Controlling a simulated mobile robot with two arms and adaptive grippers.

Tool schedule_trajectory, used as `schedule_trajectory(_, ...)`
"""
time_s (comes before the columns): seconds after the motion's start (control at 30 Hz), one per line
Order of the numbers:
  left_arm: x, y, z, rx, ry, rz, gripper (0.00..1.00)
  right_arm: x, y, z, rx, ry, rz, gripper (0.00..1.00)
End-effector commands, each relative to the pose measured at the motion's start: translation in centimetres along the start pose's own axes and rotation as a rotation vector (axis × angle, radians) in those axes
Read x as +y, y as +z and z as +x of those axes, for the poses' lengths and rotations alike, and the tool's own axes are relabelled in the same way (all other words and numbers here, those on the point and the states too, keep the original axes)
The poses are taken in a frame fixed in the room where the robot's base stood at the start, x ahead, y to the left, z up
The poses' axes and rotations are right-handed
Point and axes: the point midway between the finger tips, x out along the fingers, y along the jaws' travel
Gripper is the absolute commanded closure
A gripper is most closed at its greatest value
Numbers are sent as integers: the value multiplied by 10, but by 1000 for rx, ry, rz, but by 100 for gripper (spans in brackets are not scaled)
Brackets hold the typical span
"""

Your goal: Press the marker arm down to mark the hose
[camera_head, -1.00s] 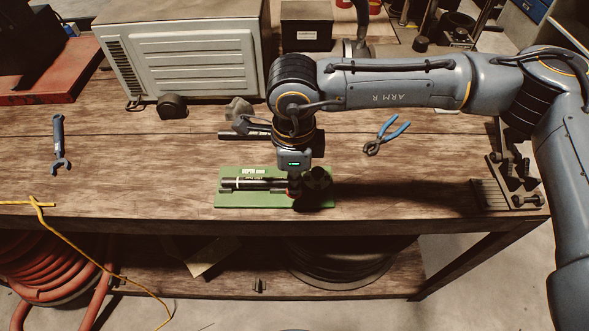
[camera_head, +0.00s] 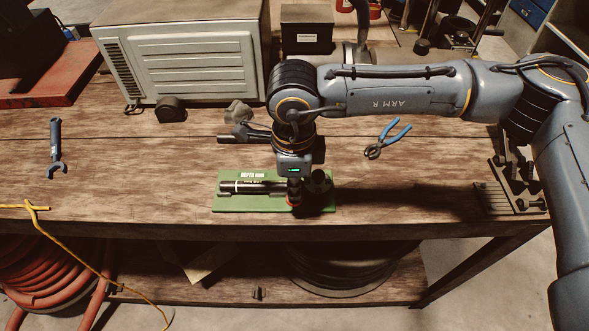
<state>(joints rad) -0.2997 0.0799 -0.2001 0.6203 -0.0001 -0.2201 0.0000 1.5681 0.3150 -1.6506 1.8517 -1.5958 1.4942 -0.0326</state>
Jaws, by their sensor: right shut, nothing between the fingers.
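A green base plate (camera_head: 228,205) lies near the front edge of the bench, with a "DEPTH mm" label on it. A dark hose (camera_head: 240,187) lies along the plate, with a thin pale line around it. My right gripper (camera_head: 294,196) points down at the right part of the plate, shut and empty. The marker arm cannot be told apart from the dark fingers and shadow there. I cannot tell whether the fingers touch it. My left gripper is not in view.
A blue wrench (camera_head: 55,150) lies at the left and blue-handled pliers (camera_head: 387,139) lie right of my wrist. A grey metal box (camera_head: 182,50) stands behind. A dark rack (camera_head: 506,197) sits at the right end. The bench between wrench and plate is clear.

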Motion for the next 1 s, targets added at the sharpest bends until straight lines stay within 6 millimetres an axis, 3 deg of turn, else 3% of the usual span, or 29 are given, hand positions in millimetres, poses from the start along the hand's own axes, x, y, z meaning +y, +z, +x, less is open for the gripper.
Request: schedule_trajectory(1.0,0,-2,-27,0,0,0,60,0,0,-84,-1,-1,-1,100)
